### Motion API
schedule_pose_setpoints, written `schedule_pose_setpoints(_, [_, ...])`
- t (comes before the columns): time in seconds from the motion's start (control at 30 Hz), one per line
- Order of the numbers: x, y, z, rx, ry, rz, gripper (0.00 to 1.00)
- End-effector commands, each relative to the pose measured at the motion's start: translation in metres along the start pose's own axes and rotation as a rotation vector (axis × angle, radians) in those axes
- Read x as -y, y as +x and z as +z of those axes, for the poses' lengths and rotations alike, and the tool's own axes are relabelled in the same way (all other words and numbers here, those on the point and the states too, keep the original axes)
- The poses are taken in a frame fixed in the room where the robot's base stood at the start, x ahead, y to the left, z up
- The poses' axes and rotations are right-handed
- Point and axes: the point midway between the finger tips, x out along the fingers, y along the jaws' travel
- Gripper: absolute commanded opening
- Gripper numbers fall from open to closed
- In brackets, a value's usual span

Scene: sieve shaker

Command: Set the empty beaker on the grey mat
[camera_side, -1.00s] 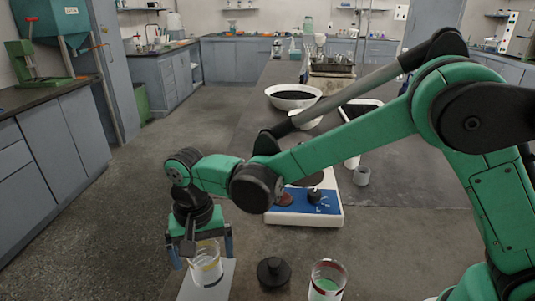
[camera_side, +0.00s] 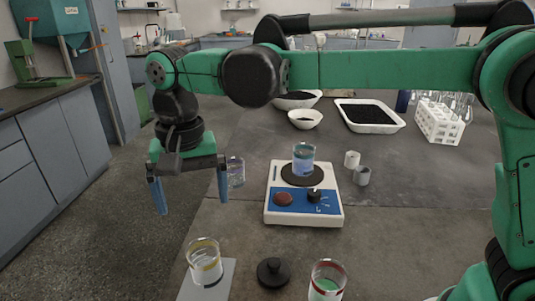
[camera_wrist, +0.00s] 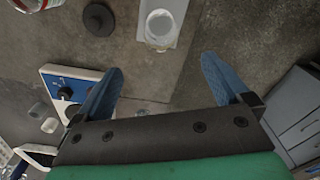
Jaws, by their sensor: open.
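A clear beaker with a yellow band (camera_side: 205,262) stands upright on the grey mat (camera_side: 222,284) near the front edge of the side view. It looks empty. The beaker (camera_wrist: 160,28) also shows on the mat (camera_wrist: 182,12) at the top of the wrist view. My gripper (camera_side: 191,205) is open and empty, its blue fingers pointing down, raised above the beaker and apart from it. In the wrist view my gripper (camera_wrist: 161,65) has nothing between its fingers.
A red-banded beaker with green contents (camera_side: 327,284) and a black knobbed weight (camera_side: 273,273) stand right of the mat. A hotplate (camera_side: 330,215) carries a beaker of blue liquid (camera_side: 303,160). A clear glass vessel (camera_side: 236,172) stands behind my right finger.

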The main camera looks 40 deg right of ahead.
Motion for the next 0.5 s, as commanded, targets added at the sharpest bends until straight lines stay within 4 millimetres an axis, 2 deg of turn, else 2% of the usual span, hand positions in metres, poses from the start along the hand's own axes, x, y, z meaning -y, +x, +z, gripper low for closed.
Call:
schedule_pose_setpoints(0.07, [-0.009,-0.005,-0.003,-0.014,-0.011,-0.016,0.96])
schedule_pose_setpoints(0.17, [-0.034,-0.011,-0.009,-0.06,-0.046,-0.06,0.96])
schedule_pose_setpoints(0.33, [-0.099,-0.013,-0.013,-0.218,-0.152,-0.145,0.96])
schedule_pose_setpoints(0.5, [-0.158,0.002,-0.005,-0.406,-0.262,-0.166,0.96])
